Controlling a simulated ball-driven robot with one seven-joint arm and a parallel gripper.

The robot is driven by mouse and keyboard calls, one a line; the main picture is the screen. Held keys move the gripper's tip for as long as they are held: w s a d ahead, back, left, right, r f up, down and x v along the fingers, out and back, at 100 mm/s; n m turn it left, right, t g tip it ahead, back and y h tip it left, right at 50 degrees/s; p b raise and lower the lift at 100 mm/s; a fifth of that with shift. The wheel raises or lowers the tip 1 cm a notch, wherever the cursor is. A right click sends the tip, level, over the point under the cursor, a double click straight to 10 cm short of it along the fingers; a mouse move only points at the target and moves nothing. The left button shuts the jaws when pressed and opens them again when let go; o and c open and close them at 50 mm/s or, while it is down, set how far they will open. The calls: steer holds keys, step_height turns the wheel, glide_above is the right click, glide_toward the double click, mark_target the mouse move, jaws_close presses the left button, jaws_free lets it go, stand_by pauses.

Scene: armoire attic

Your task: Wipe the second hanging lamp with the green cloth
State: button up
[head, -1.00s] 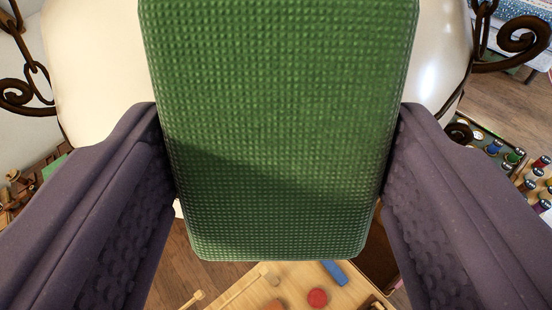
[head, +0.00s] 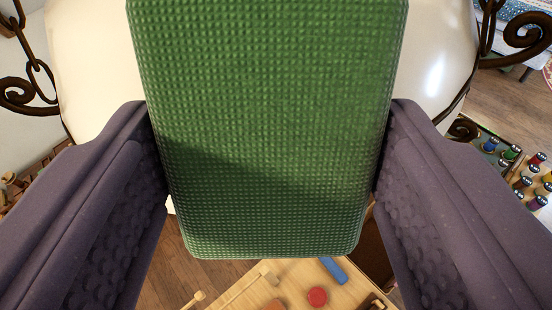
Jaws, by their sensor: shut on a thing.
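The green cloth (head: 270,130) is a flat, stiff-looking pad with a bumpy texture in the middle of the head view. My gripper (head: 268,160) is shut on it, with one dark purple finger at each side edge. A hanging lamp (head: 90,60) with a glossy cream-white shade fills the view behind the cloth. Dark scrolled ironwork and a chain show at its left and right sides. The cloth covers the middle of the shade. I cannot tell whether the cloth touches the shade.
Below is a wooden table (head: 235,295) with a blue block (head: 334,270), a red round piece (head: 317,296) and wooden sticks. At the right is a rack of colourful spools (head: 535,180). Wooden floor (head: 505,100) shows at the upper right. Iron scrolls (head: 525,35) stick out at the right.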

stand_by(0.3)
steer(key=shift+r+v, duration=0.2)
steer(key=shift+v, duration=1.2)
steer(key=shift+r+v, duration=0.25)
steer(key=shift+v, duration=1.15)
steer(key=shift+d, duration=0.1)
steer(key=v, duration=0.2)
steer(key=shift+s+r, duration=0.2)
steer(key=shift+r, duration=0.1)
